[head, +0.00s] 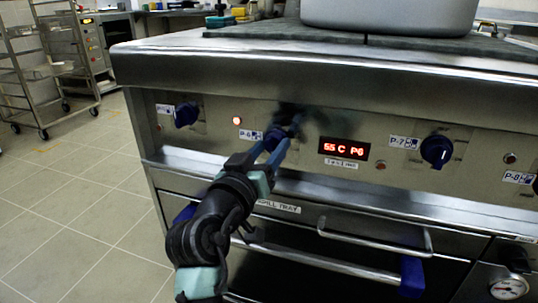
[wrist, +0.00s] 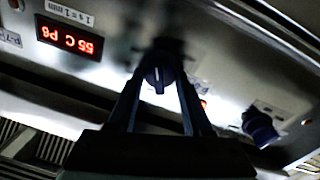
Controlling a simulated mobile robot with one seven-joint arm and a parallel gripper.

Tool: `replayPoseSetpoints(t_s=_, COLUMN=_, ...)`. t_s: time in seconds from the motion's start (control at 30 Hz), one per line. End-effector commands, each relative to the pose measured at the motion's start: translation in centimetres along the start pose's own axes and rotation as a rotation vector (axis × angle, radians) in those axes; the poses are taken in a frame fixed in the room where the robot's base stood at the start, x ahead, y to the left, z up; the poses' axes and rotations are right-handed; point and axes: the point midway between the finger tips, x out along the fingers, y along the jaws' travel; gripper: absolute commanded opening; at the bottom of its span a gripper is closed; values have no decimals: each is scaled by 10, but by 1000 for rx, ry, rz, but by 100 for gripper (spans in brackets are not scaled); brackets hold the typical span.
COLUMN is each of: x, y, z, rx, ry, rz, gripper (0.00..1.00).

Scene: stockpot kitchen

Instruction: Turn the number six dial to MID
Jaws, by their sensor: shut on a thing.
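The number six dial (head: 271,136) is a dark blue knob on the steel front panel, beside the P-6 label (head: 250,134). In the wrist view the dial (wrist: 158,80) sits between my two fingers, with a short pale pointer mark on its face. My gripper (head: 284,130) is shut on the dial, and my fingers partly hide it in the head view. In the wrist view my gripper (wrist: 160,85) reaches the panel with one finger on each side of the knob. I cannot read any MID marking around the dial.
A red display (head: 344,150) right of the dial reads "55 C P6". A red lamp (head: 237,121) glows to its upper left. The P-7 dial (head: 436,151) and another blue dial (head: 186,115) flank it. Drawer handles (head: 374,236) stick out below.

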Motion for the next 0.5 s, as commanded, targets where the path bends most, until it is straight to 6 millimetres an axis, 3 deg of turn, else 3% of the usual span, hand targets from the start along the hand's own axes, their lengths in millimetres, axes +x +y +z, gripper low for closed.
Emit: replayPoseSetpoints(t_s=0.5, x=0, y=0, z=0, rx=201, ry=-16, rz=3, gripper=0)
